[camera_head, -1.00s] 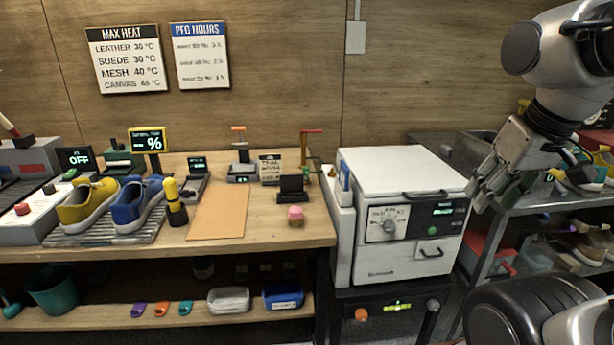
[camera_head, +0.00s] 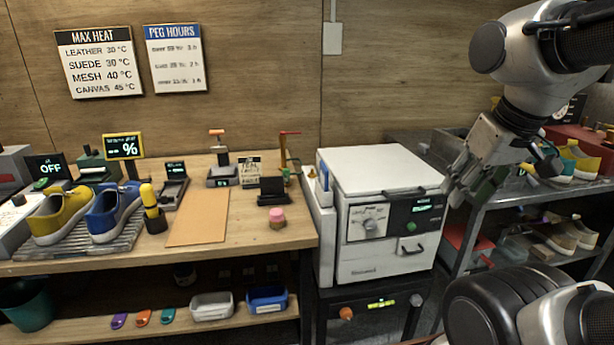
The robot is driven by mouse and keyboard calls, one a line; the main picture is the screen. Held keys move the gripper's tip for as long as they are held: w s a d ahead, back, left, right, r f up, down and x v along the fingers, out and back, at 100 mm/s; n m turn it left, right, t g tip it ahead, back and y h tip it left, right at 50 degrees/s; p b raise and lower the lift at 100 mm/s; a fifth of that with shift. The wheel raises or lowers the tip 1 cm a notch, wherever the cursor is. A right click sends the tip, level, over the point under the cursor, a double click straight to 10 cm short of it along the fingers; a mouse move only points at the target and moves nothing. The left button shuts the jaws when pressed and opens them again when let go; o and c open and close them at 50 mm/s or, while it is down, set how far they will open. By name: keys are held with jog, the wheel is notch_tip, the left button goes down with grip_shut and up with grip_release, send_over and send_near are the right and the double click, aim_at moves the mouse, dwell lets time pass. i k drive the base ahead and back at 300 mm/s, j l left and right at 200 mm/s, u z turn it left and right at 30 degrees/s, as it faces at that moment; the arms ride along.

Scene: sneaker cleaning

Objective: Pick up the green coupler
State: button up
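A small teal-green piece (camera_head: 168,315), which looks like the green coupler, lies on the low wooden shelf under the workbench. An orange piece (camera_head: 143,318) and a purple piece (camera_head: 119,321) of similar shape lie in a row to its left. My gripper (camera_head: 468,188) hangs at the right, in front of the metal rack and beside the white cabinet, far from the green piece. Its fingers point down and left. Their gap is not clear at this angle, and I see nothing held in them.
A white bin (camera_head: 212,306) and a blue bin (camera_head: 267,299) stand right of the small pieces. The workbench (camera_head: 240,238) overhangs the shelf. The white cabinet (camera_head: 385,165) stands between the bench and the metal rack (camera_head: 500,200). A teal bucket (camera_head: 27,306) is at lower left.

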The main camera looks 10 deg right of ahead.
aim_at(285, 171)
jog(key=i+j, duration=0.25)
jog(key=i, duration=0.25)
jog(key=i+j, duration=0.25)
jog(key=i, duration=0.25)
